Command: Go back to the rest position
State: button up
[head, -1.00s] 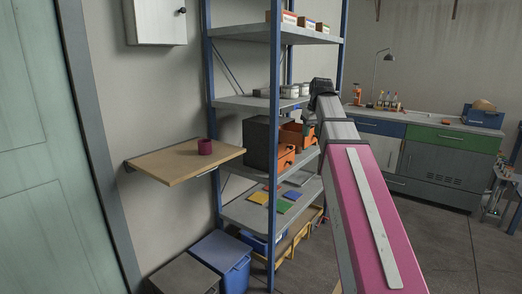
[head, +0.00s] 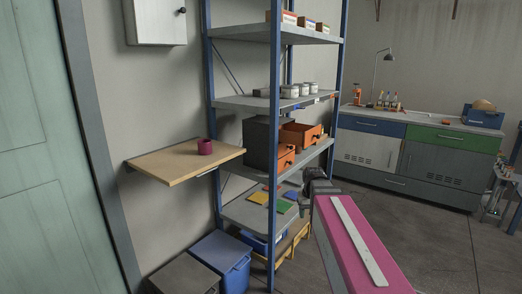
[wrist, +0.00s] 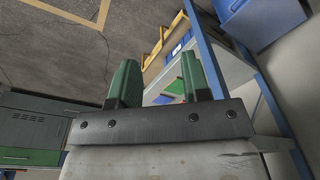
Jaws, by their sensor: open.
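My gripper (wrist: 160,82) shows in the wrist view with its two green fingers apart and nothing between them. In the head view, my gripper (head: 309,178) is at the end of my pink arm, beside the right side of the shelf rack's low shelf; its fingers are mostly hidden there. The low shelf (head: 239,213) holds yellow, green and blue flat pieces and lies left of the gripper.
The blue-posted rack (head: 273,120) stands left of my arm, with orange bins (head: 301,137) on its middle shelf. A workbench (head: 420,130) stands at the back right. The floor (head: 440,240) right of my arm is clear.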

jog(key=s+f+m+g, duration=0.1)
jog(key=s+f, duration=0.9)
jog(key=f, duration=0.3)
jog(key=shift+s+f, duration=0.2)
jog(key=shift+f, duration=0.15)
jog(key=shift+a, duration=0.1)
